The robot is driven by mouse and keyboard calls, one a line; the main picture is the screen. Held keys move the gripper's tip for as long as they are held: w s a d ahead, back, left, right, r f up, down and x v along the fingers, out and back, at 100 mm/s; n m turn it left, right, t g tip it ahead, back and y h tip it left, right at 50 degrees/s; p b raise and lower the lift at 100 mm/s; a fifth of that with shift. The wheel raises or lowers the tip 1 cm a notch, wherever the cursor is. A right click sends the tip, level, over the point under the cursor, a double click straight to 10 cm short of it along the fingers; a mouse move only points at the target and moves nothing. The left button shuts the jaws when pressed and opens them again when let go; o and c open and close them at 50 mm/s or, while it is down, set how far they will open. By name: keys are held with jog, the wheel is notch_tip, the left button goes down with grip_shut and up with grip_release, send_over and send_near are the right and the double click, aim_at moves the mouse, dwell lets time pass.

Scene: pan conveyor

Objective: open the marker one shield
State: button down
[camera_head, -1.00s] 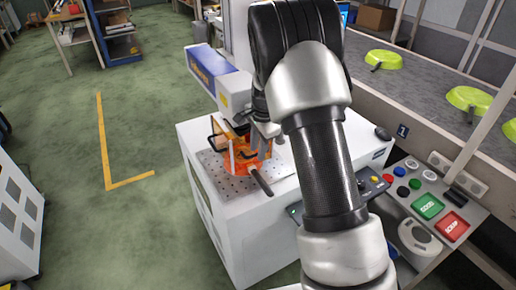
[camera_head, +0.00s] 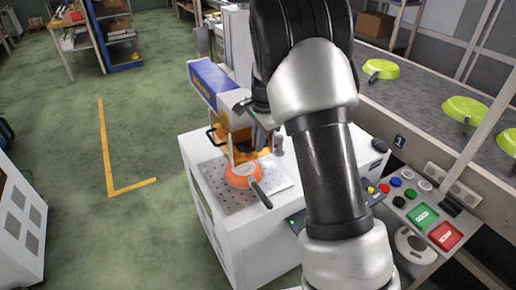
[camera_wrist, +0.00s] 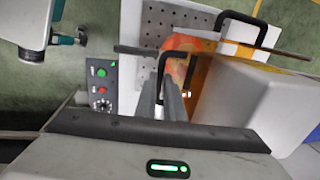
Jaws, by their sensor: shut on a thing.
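The marker one shield (camera_head: 238,137) is a see-through orange guard with black handles, on the marking machine. It stands raised, above the orange pan (camera_head: 240,178) on the perforated plate (camera_head: 218,190). My gripper (camera_head: 264,140) is at the shield's right side, partly hidden by my arm in the head view. In the wrist view, my gripper (camera_wrist: 166,98) has its fingers closed at a black shield handle (camera_wrist: 178,54). Another black handle (camera_wrist: 243,20) is farther off, and the pan (camera_wrist: 184,44) shows beyond the fingers.
The blue and white marking head (camera_head: 218,82) is behind the shield. A button panel (camera_head: 425,215) stands at right, with a conveyor (camera_head: 425,100) carrying green pans (camera_head: 381,69) behind it.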

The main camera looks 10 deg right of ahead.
jog(key=shift+r, duration=0.8)
jog(key=c, duration=1.8)
grip_release()
jog(key=shift+f, duration=0.1)
jog(key=shift+c, duration=0.2)
jog(key=s+d+r, duration=0.1)
jog(key=s+r, duration=0.2)
jog(key=r, duration=1.4)
jog(key=shift+r, duration=0.1)
